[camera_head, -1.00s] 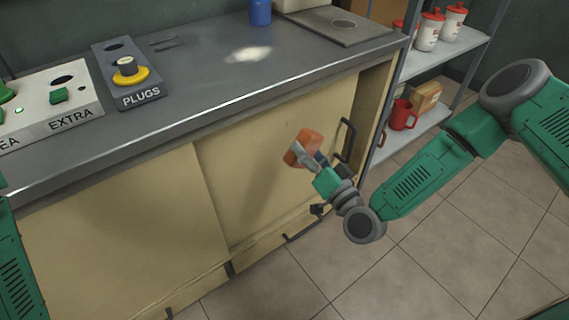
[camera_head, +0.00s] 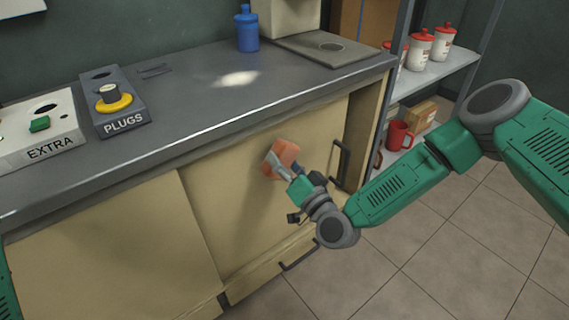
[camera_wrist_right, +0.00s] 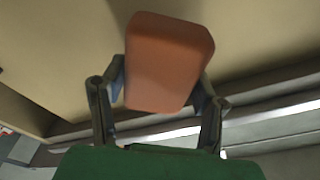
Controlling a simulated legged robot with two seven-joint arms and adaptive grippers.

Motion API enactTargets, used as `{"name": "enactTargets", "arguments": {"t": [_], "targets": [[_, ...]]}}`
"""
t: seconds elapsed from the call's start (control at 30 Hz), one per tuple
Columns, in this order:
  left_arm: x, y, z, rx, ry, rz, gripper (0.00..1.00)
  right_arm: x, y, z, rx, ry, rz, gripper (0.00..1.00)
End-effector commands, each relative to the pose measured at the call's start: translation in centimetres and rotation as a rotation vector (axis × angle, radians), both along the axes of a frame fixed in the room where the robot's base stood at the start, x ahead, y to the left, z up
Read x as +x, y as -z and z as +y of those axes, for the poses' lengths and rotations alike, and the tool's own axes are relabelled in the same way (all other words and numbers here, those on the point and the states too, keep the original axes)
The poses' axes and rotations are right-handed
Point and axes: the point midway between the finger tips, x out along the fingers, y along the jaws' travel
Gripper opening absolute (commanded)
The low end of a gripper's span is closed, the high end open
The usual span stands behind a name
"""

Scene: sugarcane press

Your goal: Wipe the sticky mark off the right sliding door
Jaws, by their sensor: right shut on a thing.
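The right sliding door (camera_head: 235,225) is a cream panel under the counter, with a black upright handle (camera_head: 341,163) near its right edge. My right gripper (camera_head: 284,163) is shut on an orange-brown sponge (camera_head: 285,153), held in front of the door's upper right part, left of the handle. In the right wrist view the sponge (camera_wrist_right: 165,62) sits between the two fingers, close to a cream surface. I cannot tell whether it touches the door. I cannot make out a sticky mark; a soft dark shade lies on the door below the sponge. My left gripper is out of view.
The grey counter (camera_head: 190,92) overhangs the doors. On it stand a PLUGS box (camera_head: 113,105), an EXTRA box (camera_head: 50,130) and a blue bottle (camera_head: 247,30). Right of the cabinet, a shelf holds a red mug (camera_head: 398,135) and jars. The tiled floor in front is clear.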

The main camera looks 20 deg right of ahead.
Motion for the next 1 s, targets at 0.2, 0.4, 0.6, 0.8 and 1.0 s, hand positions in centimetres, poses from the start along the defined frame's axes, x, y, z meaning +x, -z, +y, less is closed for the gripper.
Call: {"name": "enactTargets", "arguments": {"t": [0.2, 0.4, 0.6, 0.8, 1.0], "targets": [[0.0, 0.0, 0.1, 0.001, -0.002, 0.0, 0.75, 0.0, -0.1, 0.3, -0.002, -0.003, -0.002, 0.27], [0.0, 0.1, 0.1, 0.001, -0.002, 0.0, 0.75, 0.2, 0.0, -0.1, 0.006, -0.002, -0.002, 0.27], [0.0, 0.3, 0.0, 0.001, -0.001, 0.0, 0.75, 0.5, 0.0, 0.0, 0.005, -0.002, -0.002, 0.27], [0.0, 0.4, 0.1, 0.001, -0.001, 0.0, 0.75, 0.9, -0.1, 0.6, 0.0, -0.003, -0.003, 0.27], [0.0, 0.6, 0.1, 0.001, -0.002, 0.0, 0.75, 1.3, 0.0, 0.6, 0.001, -0.004, -0.002, 0.27]]}}
